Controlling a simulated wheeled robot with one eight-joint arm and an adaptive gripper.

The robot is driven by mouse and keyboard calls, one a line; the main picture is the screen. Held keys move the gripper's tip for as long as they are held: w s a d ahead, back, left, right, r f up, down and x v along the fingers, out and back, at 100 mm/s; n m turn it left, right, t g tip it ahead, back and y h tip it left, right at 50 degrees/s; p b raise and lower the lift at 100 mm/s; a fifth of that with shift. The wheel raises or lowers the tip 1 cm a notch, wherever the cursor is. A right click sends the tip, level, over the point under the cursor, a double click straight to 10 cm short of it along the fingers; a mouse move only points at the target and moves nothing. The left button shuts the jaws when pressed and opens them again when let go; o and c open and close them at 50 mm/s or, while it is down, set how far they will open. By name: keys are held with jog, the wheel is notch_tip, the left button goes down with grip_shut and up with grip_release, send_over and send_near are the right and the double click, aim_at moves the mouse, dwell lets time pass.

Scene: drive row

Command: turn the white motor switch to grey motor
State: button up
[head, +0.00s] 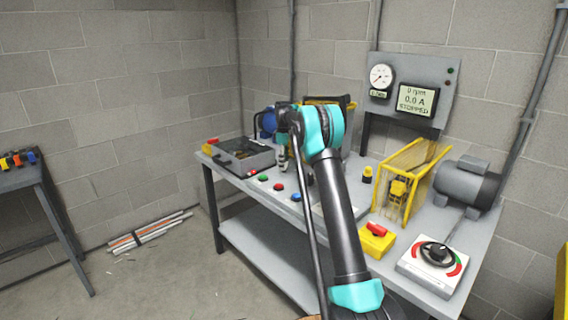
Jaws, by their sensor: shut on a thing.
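The white motor switch (430,268) is a flat white box at the bench's front right, with a black rotary knob (437,253) and coloured arc markings; the knob's exact pointer position is too small to tell. The grey motor (467,184) stands behind it at the right end of the bench.
A display (416,101) reads 0 rpm, 0.0 A, STOPPED. A yellow guard frame (408,180) stands left of the motor. A yellow box with a red top (376,240) sits left of the switch.

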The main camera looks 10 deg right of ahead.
jog(key=m, duration=0.4)
jog(key=shift+m, duration=0.3)
jog(key=m, duration=0.3)
jog(key=shift+m, duration=0.4)
jog(key=m, duration=0.3)
jog(key=shift+m, duration=2)
jog(key=o, duration=1.2)
jog(key=shift+c, duration=0.2)
notch_tip(320, 180, up, 12)
